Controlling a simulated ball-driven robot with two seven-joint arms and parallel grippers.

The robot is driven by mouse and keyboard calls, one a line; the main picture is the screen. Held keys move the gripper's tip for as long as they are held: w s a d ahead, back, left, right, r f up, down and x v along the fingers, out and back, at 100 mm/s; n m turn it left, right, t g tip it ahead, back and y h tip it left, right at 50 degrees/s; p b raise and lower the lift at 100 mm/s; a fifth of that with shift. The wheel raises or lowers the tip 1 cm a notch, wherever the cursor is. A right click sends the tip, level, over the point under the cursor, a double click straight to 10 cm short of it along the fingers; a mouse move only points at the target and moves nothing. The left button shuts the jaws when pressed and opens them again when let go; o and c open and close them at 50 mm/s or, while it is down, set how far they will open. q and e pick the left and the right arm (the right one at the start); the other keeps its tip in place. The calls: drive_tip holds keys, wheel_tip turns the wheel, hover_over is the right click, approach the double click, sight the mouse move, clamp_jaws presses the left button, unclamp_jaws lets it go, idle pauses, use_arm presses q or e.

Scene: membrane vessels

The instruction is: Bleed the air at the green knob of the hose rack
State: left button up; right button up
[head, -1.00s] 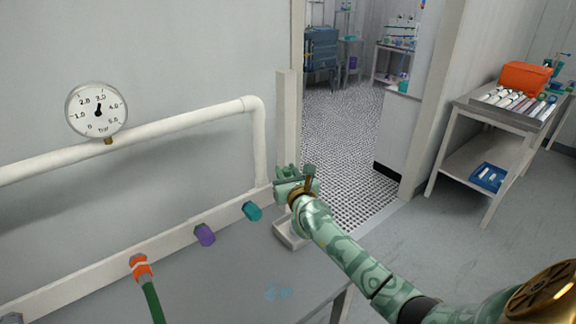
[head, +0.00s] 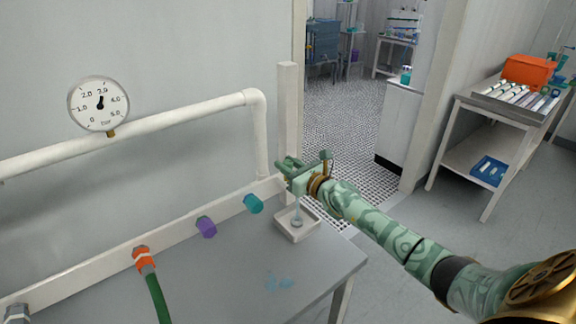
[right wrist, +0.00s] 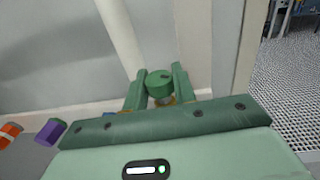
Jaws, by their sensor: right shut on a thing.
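The green knob (right wrist: 159,83) shows in the right wrist view, round and with a dark mark on its face. My right gripper (right wrist: 159,90) has a finger on each side of it and is shut on it. In the head view my right gripper (head: 291,166) is at the right end of the hose rack (head: 170,244) and mostly hides the knob. A pale, water-like streak shows below the gripper, in a small white tray (head: 312,231). The round gauge (head: 98,104) on the white pipe has its needle pointing nearly straight up. My left gripper is not in view.
The rack carries a teal fitting (head: 253,203), a purple fitting (head: 206,227) and an orange coupling (head: 143,254) with a green hose (head: 157,298). A white post (head: 288,115) stands behind the gripper.

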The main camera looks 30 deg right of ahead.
drive_tip(key=o, duration=1)
drive_tip(key=shift+c, duration=0.2)
drive_tip(key=s+d, duration=0.2)
drive_tip(key=s, duration=1.4)
drive_tip(key=shift+d, duration=0.2)
